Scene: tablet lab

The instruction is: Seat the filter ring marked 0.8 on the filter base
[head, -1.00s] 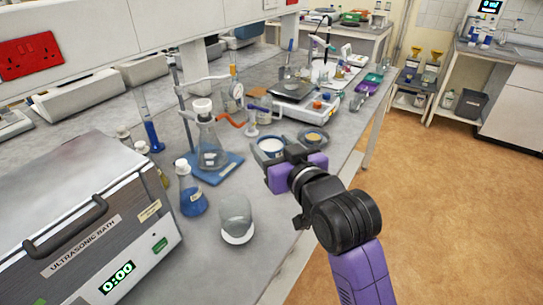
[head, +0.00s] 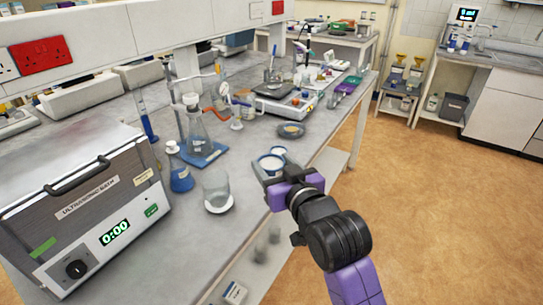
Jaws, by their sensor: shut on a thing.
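My gripper (head: 272,178) is over the front edge of the bench, its jaws shut on a round white piece with a blue rim (head: 271,163). This looks like a filter ring, but any mark on it is too small to read. A second, smaller pale round piece (head: 279,151) shows just behind it; I cannot tell whether they touch. The jaws partly hide the near side of the held piece. I cannot pick out the filter base for sure.
A clear glass beaker on a white disc (head: 219,207) stands left of my gripper. The ultrasonic bath (head: 90,205) fills the left.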

